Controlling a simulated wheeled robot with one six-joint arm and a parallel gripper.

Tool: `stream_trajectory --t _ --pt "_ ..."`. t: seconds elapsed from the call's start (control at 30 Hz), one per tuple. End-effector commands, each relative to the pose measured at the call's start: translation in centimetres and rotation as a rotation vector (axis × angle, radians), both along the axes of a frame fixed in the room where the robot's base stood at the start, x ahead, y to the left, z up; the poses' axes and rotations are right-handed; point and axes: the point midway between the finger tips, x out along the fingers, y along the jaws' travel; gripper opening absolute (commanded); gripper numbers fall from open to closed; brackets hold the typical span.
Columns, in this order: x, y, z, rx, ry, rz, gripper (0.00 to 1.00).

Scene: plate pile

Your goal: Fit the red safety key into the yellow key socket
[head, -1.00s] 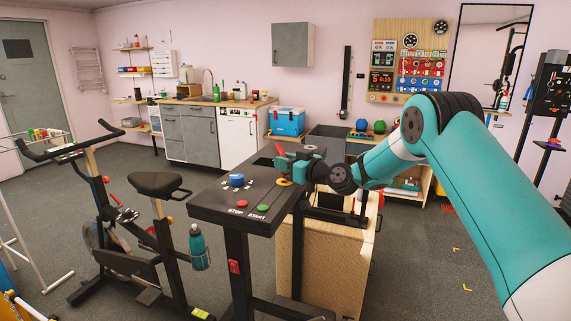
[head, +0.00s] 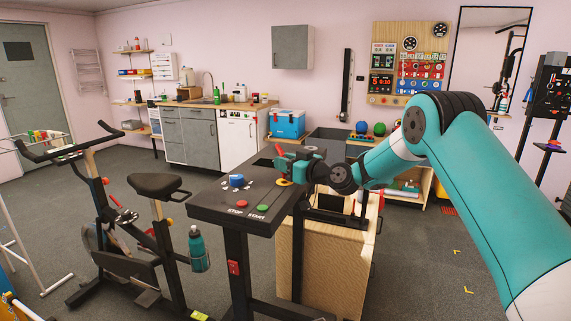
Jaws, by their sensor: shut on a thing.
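The red safety key (head: 280,150) shows as a small red piece at the tip of my gripper (head: 283,160), which is shut on it. The gripper is above the far right part of a dark console top. The yellow key socket (head: 284,183) is a small yellow ring on that console, just below the gripper. The key looks apart from the socket, but the exact gap and the key's lower end are hidden by the gripper.
The console (head: 215,210) also bears a blue knob (head: 236,181), a red stop button (head: 242,204) and a green start button (head: 262,208). An exercise bike (head: 155,185) with a teal bottle (head: 198,250) stands to the left. A wooden cabinet (head: 320,265) stands right of the console.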

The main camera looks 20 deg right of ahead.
Motion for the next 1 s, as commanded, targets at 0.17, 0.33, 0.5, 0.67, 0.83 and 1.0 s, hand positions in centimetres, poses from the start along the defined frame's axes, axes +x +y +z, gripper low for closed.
stream_trajectory --t 0.17,0.33,0.5,0.67,0.83,1.0 --pt "0.0 0.0 -0.2 0.0 0.0 0.0 0.02" --pt "0.0 0.0 -0.5 0.001 -0.001 0.0 0.02" --pt "0.0 0.0 -0.8 0.001 -0.001 0.0 0.02" --pt "0.0 0.0 -1.1 0.0 -0.001 0.0 0.02" --pt "0.0 0.0 -1.4 -0.001 -0.001 0.0 0.02" --pt "0.0 0.0 -1.8 0.0 0.0 0.0 0.02"
